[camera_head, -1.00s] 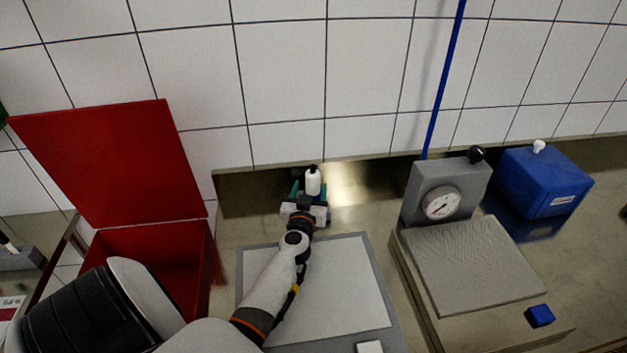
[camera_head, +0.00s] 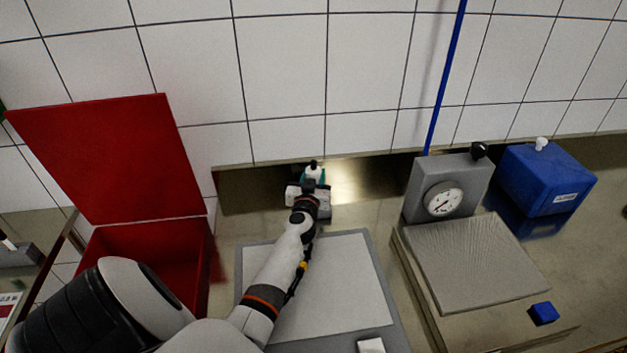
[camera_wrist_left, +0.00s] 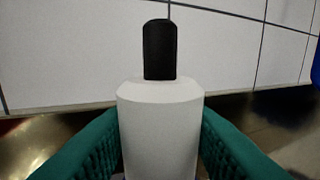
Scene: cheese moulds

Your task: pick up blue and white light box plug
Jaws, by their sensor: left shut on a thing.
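My left gripper (camera_head: 312,179) is at the back of the counter near the wall. Its green fingers stand on both sides of a white bottle-shaped thing with a black top (camera_wrist_left: 160,125), and it is shut on that thing. The black top (camera_head: 313,164) shows above the gripper in the head view. The thing is upright; its lower part is hidden, so I cannot tell if it touches the counter. A flat grey-framed panel with a white face (camera_head: 340,285) lies under my left forearm. No clearly blue and white plug shows. My right gripper is not in view.
An open red box (camera_head: 160,262) stands at the left. A grey scale with a dial (camera_head: 447,190) and flat plate stands to the right, with a small blue block (camera_head: 543,313) on its front corner. A blue box with a white knob (camera_head: 545,182) is farther right. The tiled wall is close behind.

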